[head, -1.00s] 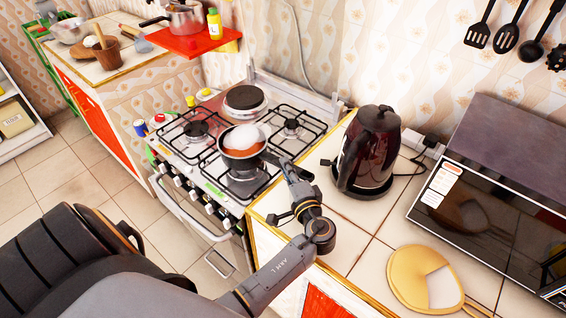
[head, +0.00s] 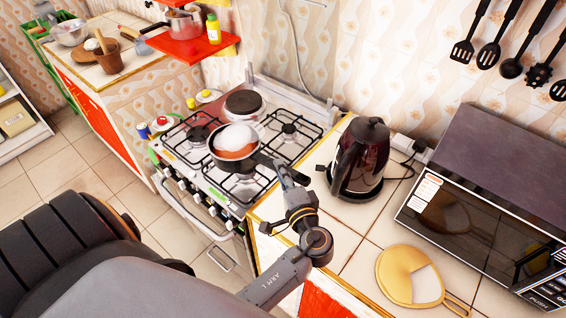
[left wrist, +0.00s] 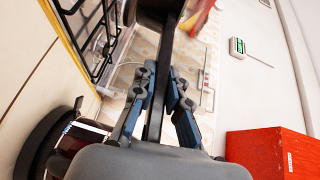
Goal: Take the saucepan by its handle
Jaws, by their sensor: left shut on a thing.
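The saucepan (head: 233,152) is dark, with an orange and white inside, and shows over the hob of the stove in the head view. Its dark handle (left wrist: 154,112) points toward my arm and runs between the fingers in the left wrist view. My left gripper (head: 283,174) is shut on this handle; its two blue-grey fingers (left wrist: 160,80) lie on either side of it. The pan's body is only a dark piece at the top of the wrist view. I cannot tell whether the pan touches the grate. My right gripper is not in view.
A dark kettle (head: 360,162) stands on the counter right of the stove, near my left arm. A microwave (head: 490,195) and a yellow round item (head: 393,277) are farther right. A red shelf (head: 196,44) holds another pot (head: 184,22). Utensils hang on the wall.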

